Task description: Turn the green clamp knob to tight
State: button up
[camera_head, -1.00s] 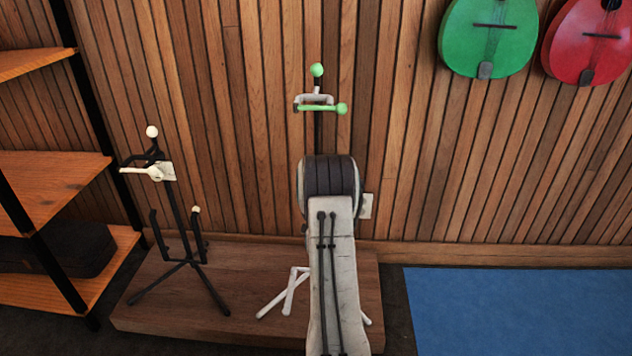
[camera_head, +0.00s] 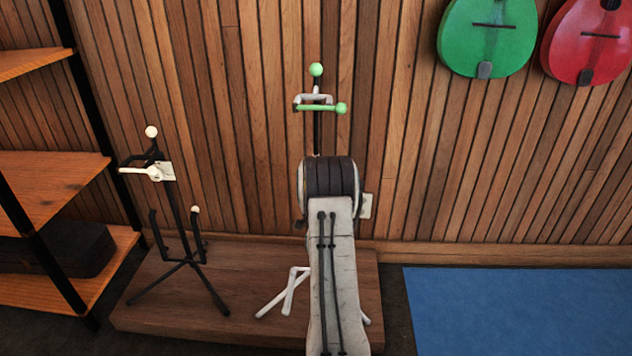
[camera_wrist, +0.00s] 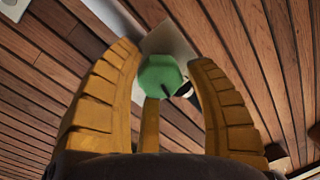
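A green faceted knob (camera_wrist: 161,76) with a dark mark on its face shows in the wrist view, in front of a pale plate (camera_wrist: 172,40). My gripper (camera_wrist: 163,62) has its yellow fingers spread, with the knob between the fingertips and small gaps showing on both sides. I cannot tell how deep the knob sits between them. In the head view, a stand with a green ball top (camera_head: 316,70) and a green bar ending in a ball (camera_head: 341,108) rises behind my arm. My arm hides my gripper and the stand's middle there.
A black stand with cream fittings (camera_head: 153,172) is at the left on a wooden platform (camera_head: 150,310). Shelves (camera_head: 55,185) are at the far left. Green (camera_head: 488,50) and red (camera_head: 590,55) instruments hang on the slatted wall. A blue mat (camera_head: 520,310) lies clear at right.

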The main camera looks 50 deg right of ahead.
jog(key=shift+o, duration=0.9)
jog(key=shift+f, duration=0.15)
jog(key=shift+a, duration=0.15)
jog(key=v, duration=1.1)
jog(key=shift+s+a, duration=0.25)
jog(key=shift+s, duration=0.05)
